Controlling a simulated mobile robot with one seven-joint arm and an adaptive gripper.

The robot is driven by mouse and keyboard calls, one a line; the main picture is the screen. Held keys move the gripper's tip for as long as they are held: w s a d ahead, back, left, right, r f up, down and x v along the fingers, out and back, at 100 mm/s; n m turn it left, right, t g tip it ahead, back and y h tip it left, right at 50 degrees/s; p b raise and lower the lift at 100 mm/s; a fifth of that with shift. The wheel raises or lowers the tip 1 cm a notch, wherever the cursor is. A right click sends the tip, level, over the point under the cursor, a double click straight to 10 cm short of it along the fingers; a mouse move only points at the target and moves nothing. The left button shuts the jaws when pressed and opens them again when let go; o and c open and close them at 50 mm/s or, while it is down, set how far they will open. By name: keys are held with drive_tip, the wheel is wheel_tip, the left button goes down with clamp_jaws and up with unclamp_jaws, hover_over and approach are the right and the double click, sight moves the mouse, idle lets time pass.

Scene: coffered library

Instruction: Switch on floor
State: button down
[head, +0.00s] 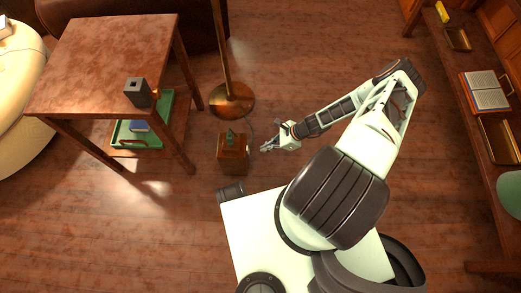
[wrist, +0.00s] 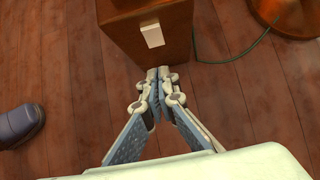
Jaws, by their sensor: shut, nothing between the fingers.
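A wooden box (head: 233,157) stands on the floor beside the round brass base (head: 232,100) of a floor lamp. In the wrist view the box (wrist: 118,36) shows a pale rectangular switch plate (wrist: 152,33) on its side face. A green cable (wrist: 235,58) runs along the floor from the box toward the lamp base (wrist: 290,14). My gripper (head: 266,149) is low, just right of the box. In the wrist view my gripper (wrist: 157,76) is shut and empty, its fingertips just below the switch plate. I cannot tell whether they touch the box.
A wooden table (head: 105,60) stands at left, with a dark block (head: 138,92) on it and a green tray (head: 165,112) underneath. A small green object (head: 230,138) is on top of the box. A long shelf (head: 460,90) runs along the right. The floor right of the lamp is clear.

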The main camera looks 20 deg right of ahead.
drive_tip(key=p+v, duration=0.2)
drive_tip(key=v, duration=0.6)
drive_tip(key=shift+r, duration=0.3)
drive_tip(key=shift+d, duration=0.1)
